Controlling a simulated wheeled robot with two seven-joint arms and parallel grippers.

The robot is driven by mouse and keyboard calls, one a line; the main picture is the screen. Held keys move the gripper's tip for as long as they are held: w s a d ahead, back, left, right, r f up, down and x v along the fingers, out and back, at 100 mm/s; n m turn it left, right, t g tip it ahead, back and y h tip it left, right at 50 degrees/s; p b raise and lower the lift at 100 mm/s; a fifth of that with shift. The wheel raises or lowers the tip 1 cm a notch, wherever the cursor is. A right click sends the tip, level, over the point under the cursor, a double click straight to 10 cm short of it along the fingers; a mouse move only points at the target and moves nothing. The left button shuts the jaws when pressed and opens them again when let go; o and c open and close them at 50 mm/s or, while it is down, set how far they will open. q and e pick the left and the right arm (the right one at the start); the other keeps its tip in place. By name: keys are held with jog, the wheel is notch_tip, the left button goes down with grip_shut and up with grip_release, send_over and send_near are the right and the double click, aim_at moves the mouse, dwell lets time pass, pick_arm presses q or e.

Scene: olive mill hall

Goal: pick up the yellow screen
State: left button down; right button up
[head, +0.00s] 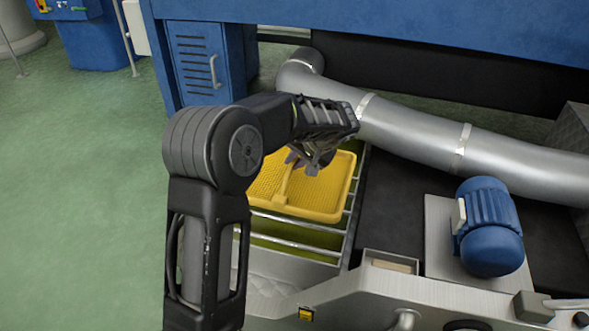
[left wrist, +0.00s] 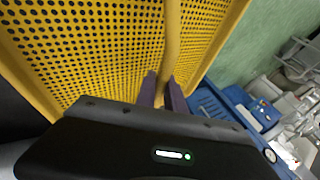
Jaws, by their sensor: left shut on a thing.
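The yellow screen (head: 310,195) is a perforated rectangular tray with a raised rim and a bar across its middle. In the head view it is over the metal rails of an open bay, partly hidden by my left arm. My left gripper (head: 312,165) reaches down onto it from above. In the left wrist view, its two fingers (left wrist: 163,92) are shut on the middle bar of the yellow screen (left wrist: 80,45). I cannot tell whether the screen rests on the rails or is raised off them. My right gripper is not in view.
A thick grey pipe (head: 430,135) runs behind and right of the screen. A blue motor (head: 488,228) stands on a plate at the right. A blue cabinet (head: 195,60) stands behind. Metal rails (head: 295,245) lie in front of the screen. Green floor (head: 80,200) is clear at the left.

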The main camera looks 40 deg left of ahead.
pick_arm(q)
notch_tip(320, 180, up, 3)
jog(key=shift+f, duration=0.2)
dwell(0.5)
